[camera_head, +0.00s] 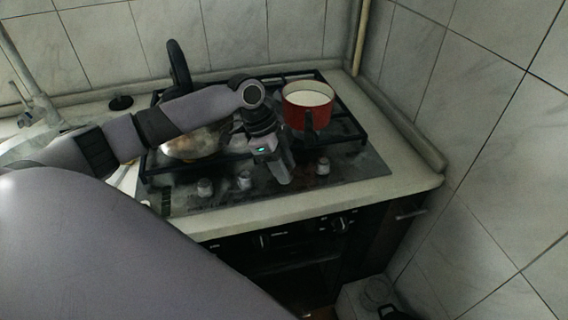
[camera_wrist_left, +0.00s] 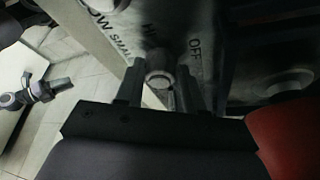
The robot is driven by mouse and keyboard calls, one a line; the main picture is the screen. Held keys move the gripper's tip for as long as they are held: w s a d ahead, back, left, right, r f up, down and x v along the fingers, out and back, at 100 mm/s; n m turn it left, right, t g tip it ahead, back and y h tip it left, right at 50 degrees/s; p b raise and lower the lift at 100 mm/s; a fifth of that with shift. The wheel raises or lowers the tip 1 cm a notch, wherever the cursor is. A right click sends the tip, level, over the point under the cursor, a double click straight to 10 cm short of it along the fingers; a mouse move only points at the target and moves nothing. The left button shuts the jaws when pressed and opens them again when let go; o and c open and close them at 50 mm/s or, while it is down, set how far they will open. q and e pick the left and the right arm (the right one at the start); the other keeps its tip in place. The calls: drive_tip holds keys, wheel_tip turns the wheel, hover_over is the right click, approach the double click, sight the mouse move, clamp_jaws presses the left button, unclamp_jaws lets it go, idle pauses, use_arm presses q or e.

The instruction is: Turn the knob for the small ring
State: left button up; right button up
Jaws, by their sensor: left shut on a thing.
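The knob (camera_wrist_left: 160,77) sits between the two fingers of my left gripper (camera_wrist_left: 158,88) in the left wrist view. Lettering on the panel beside it reads partly "OW", "SMALL", "HI" and "OFF". In the head view my left gripper (camera_head: 283,176) points down at the front strip of the black hob (camera_head: 350,163) and hides this knob. The gripper is shut on the knob. My right gripper is in neither view.
Other knobs (camera_head: 243,180), (camera_head: 205,187) and (camera_head: 323,166) stand along the hob's front. A red pot (camera_head: 308,112) with white contents stands behind on the grate. A shiny pan (camera_head: 190,146) is partly hidden by my arm. A tiled wall (camera_head: 470,110) bounds the right.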

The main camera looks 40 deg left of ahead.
sight(272, 177)
use_arm(q)
drive_tip(key=shift+r+n+p, duration=0.2)
drive_tip(key=shift+n+p, duration=0.3)
drive_tip(key=shift+p, duration=0.15)
drive_tip(key=shift+f, duration=0.15)
drive_tip(key=o, duration=1)
drive_tip(key=shift+o, duration=0.2)
drive_tip(key=v, duration=0.7)
drive_tip(key=shift+s, duration=0.15)
